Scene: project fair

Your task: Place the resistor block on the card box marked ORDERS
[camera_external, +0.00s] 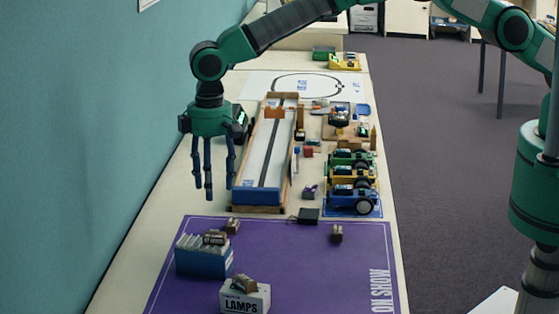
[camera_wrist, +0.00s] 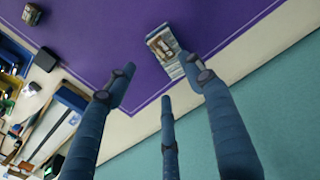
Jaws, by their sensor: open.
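My gripper (camera_external: 209,188) has its three fingers spread and empty, above the table on the wall side, to the left of the long track. It also shows in the wrist view (camera_wrist: 160,80). Small brown-grey blocks stand on the purple mat, one near its back left (camera_external: 232,226) and one farther right (camera_external: 336,233). Similar pieces lie on a blue box of cards (camera_external: 203,263) and on a white box marked LAMPS (camera_external: 258,301). Which block is the resistor block I cannot tell. No ORDERS lettering is readable. The blue box appears in the wrist view (camera_wrist: 171,68).
The purple mat (camera_external: 310,270) has clear room at its middle and right. Behind it are a wood-sided track (camera_external: 265,155), a black box (camera_external: 308,216) and several wheeled cars (camera_external: 352,196). The teal wall (camera_external: 90,120) runs along the left.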

